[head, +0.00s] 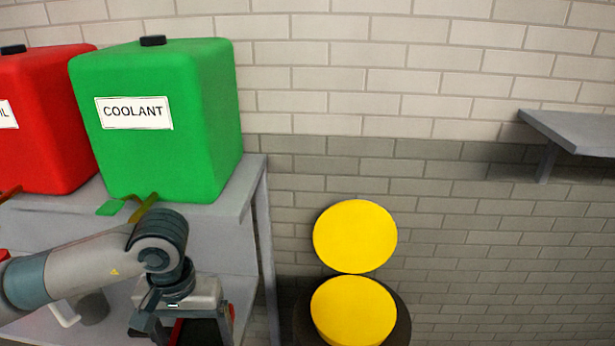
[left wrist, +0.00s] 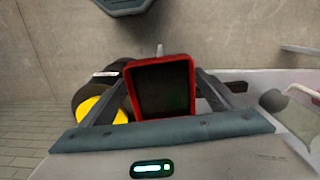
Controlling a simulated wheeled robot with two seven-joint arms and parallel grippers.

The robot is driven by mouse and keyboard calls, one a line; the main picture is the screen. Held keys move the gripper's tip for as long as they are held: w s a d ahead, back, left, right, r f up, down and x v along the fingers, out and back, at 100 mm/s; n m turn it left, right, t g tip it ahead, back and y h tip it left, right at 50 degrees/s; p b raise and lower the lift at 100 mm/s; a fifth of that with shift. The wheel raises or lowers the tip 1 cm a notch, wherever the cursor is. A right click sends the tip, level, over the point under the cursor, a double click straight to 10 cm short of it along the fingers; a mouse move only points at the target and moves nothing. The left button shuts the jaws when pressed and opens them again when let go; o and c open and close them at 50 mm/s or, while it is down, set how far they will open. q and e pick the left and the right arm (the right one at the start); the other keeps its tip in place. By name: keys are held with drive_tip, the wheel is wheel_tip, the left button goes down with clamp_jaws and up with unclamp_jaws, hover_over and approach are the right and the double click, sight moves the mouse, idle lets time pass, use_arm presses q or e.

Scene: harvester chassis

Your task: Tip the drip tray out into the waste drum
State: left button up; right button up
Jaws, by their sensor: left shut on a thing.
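My left gripper (head: 186,328) reaches in from the left, in front of the grey stand. In the left wrist view it (left wrist: 161,80) is shut on the drip tray (left wrist: 162,90), a rectangular tray with a red rim and dark inside, one finger on each side. In the head view only a red and dark part of the tray (head: 231,311) shows under the gripper. The dark waste drum (head: 402,322) stands to the right, with a yellow round top and a yellow disc (head: 355,236) upright behind it. The drum's yellow part (left wrist: 92,112) shows left of the tray in the wrist view. My right gripper is not visible.
A green coolant tank (head: 160,150) and a red tank (head: 45,130) stand on the grey stand (head: 240,190). A grey container (head: 93,308) is on its lower level. A grey wall shelf (head: 575,128) is at the right. Space right of the drum looks clear.

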use_arm(q)
drive_tip(key=shift+a+r, duration=0.1)
idle(0.4)
drive_tip(key=s+f, duration=0.4)
drive_tip(key=f, duration=1.1)
